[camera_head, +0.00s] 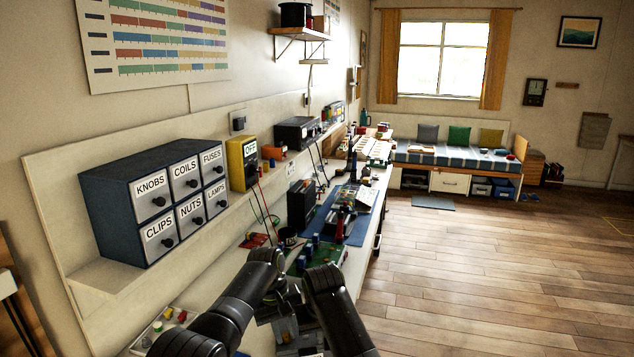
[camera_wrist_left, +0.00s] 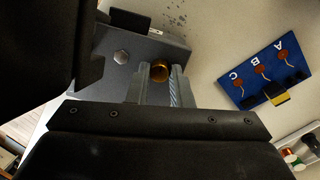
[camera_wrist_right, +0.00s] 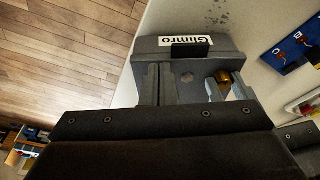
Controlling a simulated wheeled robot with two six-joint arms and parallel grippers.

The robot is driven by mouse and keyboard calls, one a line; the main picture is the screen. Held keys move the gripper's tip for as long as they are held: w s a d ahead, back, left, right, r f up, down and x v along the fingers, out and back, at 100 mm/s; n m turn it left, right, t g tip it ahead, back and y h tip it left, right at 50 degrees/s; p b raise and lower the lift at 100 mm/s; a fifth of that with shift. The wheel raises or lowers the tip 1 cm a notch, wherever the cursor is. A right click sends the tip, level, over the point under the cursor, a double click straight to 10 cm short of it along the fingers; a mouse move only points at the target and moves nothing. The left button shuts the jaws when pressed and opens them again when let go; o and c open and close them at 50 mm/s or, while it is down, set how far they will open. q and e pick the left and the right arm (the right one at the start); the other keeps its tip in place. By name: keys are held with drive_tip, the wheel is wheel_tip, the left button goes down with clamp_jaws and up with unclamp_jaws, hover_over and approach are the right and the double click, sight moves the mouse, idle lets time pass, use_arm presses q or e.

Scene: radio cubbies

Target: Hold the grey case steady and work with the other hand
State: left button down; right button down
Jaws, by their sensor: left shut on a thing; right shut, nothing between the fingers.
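The grey case (camera_wrist_left: 183,50) lies on the pale bench top. In the right wrist view it carries a "Glimro" label (camera_wrist_right: 172,41), a black block (camera_wrist_right: 190,51) and a round grey spot. My left gripper (camera_wrist_left: 160,88) is shut on a brass knob (camera_wrist_left: 160,70) at the case; the knob also shows in the right wrist view (camera_wrist_right: 228,79). My right gripper (camera_wrist_right: 158,85) is shut and empty, its fingers over the case beside the left gripper. Whether they touch the case cannot be told. In the head view my arms largely hide the case.
A blue board (camera_wrist_left: 262,72) marked A, B, C lies beside the case. A parts tray (camera_head: 165,332) is at the bench's near left. A labelled drawer cabinet (camera_head: 125,180) stands on the shelf to the left. A green board (camera_head: 325,253) and tools lie farther along. The floor to the right is clear.

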wheel_tip(320, 180, up, 6)
drive_tip(key=shift+a+f, duration=0.1)
drive_tip(key=shift+f, duration=0.1)
idle(0.3)
wheel_tip(320, 180, down, 6)
drive_tip(key=d, duration=0.1)
drive_tip(key=shift+w+d, duration=0.3)
drive_tip(key=shift+d, duration=0.1)
idle(0.3)
drive_tip(key=shift+w+a, duration=0.15)
drive_tip(key=shift+w, duration=0.15)
idle(0.7)
drive_tip(key=shift+s+a, duration=0.1)
drive_tip(key=shift+a, duration=0.45)
idle(0.4)
drive_tip(key=shift+s, duration=0.1)
